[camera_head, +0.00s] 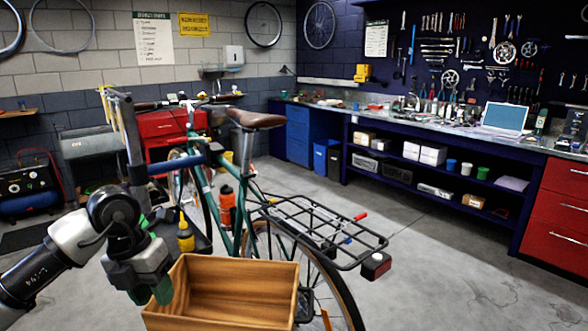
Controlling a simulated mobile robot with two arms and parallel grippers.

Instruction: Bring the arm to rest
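My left arm comes in from the lower left. Its dark gripper (151,291) with green fingertips points down at the left edge of an empty wooden box (232,311). The fingertips are small and partly overlapped, so I cannot tell whether they are apart or closed, and no object shows between them. I cannot tell if the gripper touches the box. My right gripper is not in view.
A green bicycle with a brown saddle (255,119) and black rear rack (318,229) stands behind the box. A yellow bottle (185,236) stands near my arm. A long workbench (440,135) with a laptop (503,117) runs along the right wall. The floor between is clear.

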